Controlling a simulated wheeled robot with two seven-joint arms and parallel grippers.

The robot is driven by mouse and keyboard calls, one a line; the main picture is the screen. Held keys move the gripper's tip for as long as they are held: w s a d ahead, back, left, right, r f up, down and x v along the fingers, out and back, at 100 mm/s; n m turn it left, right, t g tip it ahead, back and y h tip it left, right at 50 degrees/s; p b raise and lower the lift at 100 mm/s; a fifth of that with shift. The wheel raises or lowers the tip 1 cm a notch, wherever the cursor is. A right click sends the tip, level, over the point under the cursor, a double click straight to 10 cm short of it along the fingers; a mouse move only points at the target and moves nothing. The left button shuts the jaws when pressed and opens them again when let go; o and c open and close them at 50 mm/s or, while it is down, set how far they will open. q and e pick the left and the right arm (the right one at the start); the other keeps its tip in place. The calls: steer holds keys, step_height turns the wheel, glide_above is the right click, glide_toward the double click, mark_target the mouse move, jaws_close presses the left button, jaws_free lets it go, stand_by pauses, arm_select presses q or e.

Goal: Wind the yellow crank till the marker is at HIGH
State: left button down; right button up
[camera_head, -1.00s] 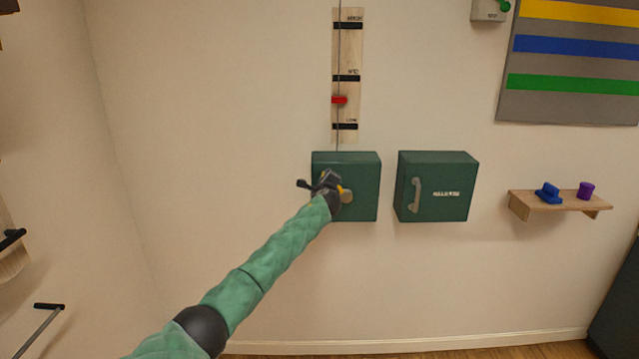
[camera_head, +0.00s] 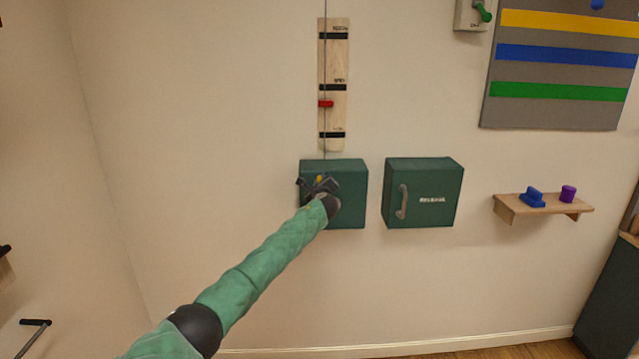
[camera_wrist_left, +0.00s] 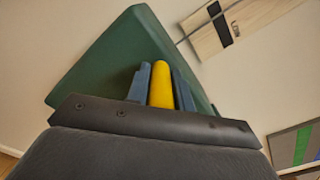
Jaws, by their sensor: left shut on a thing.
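The yellow crank shows in the left wrist view as a yellow handle (camera_wrist_left: 162,84) between the two fingers of my left gripper (camera_wrist_left: 161,86), which is shut on it. In the head view my left gripper (camera_head: 320,186) is at the front of the left green box (camera_head: 352,178), hiding most of the crank; a bit of yellow shows at its top. The red marker (camera_head: 326,104) sits on the wooden scale board (camera_head: 340,60), between the middle and the lowest black bands, nearer the middle one. HIGH is the top band (camera_head: 334,36). My right gripper is out of view.
A second green box (camera_head: 440,180) with a grey handle hangs just right of the first. Farther right is a wooden shelf (camera_head: 550,209) with a blue thing (camera_head: 533,198) and a purple one (camera_head: 568,194). A striped panel (camera_head: 560,72) hangs above. The wall left of the crank box is bare.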

arm_select(q)
steer(key=c, duration=1.2)
jaws_free()
steer(key=shift+d, duration=0.35)
steer(key=shift+a, duration=0.15)
steer(key=shift+s+f, duration=0.15)
steer(key=shift+s, duration=0.35)
steer(key=s+b, duration=0.3)
steer(key=s, duration=0.3)
steer(key=shift+s, duration=0.4)
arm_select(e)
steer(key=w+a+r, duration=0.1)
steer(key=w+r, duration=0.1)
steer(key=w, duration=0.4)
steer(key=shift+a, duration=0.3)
